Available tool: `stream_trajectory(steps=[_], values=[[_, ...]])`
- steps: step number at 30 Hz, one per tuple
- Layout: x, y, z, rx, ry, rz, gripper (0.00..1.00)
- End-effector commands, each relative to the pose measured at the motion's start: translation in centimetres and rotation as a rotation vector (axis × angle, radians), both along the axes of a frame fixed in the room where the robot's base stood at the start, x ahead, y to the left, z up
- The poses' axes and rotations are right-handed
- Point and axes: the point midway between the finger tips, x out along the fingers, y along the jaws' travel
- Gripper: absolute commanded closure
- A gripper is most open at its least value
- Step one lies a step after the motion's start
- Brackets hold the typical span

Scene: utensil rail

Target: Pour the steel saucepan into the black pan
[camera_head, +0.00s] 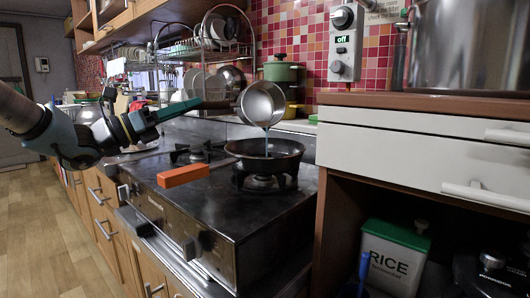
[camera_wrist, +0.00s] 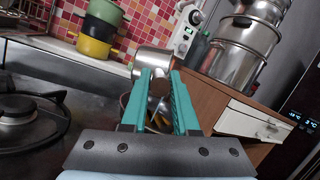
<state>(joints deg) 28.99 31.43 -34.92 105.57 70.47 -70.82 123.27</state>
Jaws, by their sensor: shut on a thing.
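The steel saucepan (camera_head: 262,104) is tilted above the black pan (camera_head: 265,160), its open mouth facing the camera in the head view. A thin bluish stream runs from its lower rim down into the black pan. The black pan sits on the right burner, its orange handle (camera_head: 184,175) pointing left. My gripper (camera_head: 158,115) is shut on the saucepan's handle, left of the saucepan. In the wrist view the teal fingers of my gripper (camera_wrist: 165,95) cover much of the saucepan (camera_wrist: 152,61) and the black pan beneath.
The stove (camera_head: 185,215) has a free left burner (camera_head: 200,152). A wooden cabinet with a white drawer (camera_head: 420,150) stands close on the right. A dish rack (camera_head: 215,48) and green pot (camera_head: 281,70) are behind. A rice bin (camera_head: 392,258) sits low at right.

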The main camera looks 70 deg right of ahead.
Motion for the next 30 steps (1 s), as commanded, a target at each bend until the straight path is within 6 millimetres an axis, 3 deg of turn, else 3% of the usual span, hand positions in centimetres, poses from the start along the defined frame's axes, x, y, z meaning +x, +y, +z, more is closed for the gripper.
stream_trajectory(steps=[30], values=[[-0.58,0.59,-0.09,-0.085,-0.078,0.000,1.00]])
